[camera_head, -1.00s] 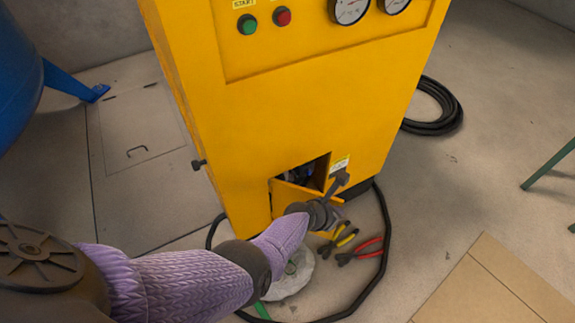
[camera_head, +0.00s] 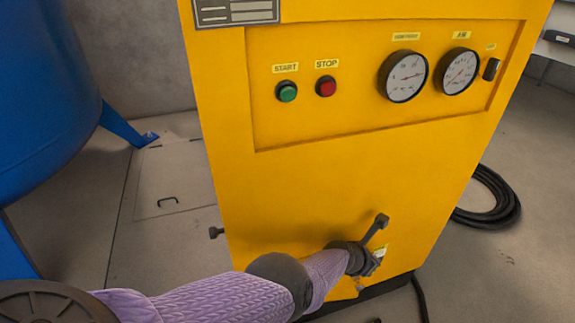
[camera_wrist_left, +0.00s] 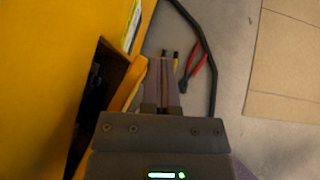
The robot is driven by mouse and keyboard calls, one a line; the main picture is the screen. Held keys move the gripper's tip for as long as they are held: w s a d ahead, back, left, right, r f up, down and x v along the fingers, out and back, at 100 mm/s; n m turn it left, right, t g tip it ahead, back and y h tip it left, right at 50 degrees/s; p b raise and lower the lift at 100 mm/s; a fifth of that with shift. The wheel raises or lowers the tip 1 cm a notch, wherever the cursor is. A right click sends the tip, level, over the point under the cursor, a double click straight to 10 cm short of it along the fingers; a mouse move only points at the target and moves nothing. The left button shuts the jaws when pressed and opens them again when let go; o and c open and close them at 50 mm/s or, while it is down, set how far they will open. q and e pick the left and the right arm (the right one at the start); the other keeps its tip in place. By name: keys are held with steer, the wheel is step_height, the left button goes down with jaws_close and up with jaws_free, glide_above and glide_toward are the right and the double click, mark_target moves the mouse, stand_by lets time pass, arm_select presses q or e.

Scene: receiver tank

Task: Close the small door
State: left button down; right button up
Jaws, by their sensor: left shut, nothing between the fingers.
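The small door (camera_wrist_left: 129,84) is a yellow flap low on the yellow cabinet (camera_head: 330,190). In the left wrist view it stands open beside a dark opening (camera_wrist_left: 97,92). My left gripper (camera_wrist_left: 161,68) is shut and empty, its fingers just right of the door's edge; I cannot tell whether they touch it. In the head view the left gripper (camera_head: 367,262) is in front of the cabinet's lower right part, and my arm hides the opening and the door. My right gripper is not in view.
Red-handled pliers (camera_wrist_left: 195,65) and a black cable (camera_wrist_left: 207,50) lie on the floor right of the fingers. A cardboard sheet (camera_wrist_left: 285,65) lies farther right. A blue tank (camera_head: 45,100) stands left of the cabinet. A coiled hose (camera_head: 490,200) lies at right.

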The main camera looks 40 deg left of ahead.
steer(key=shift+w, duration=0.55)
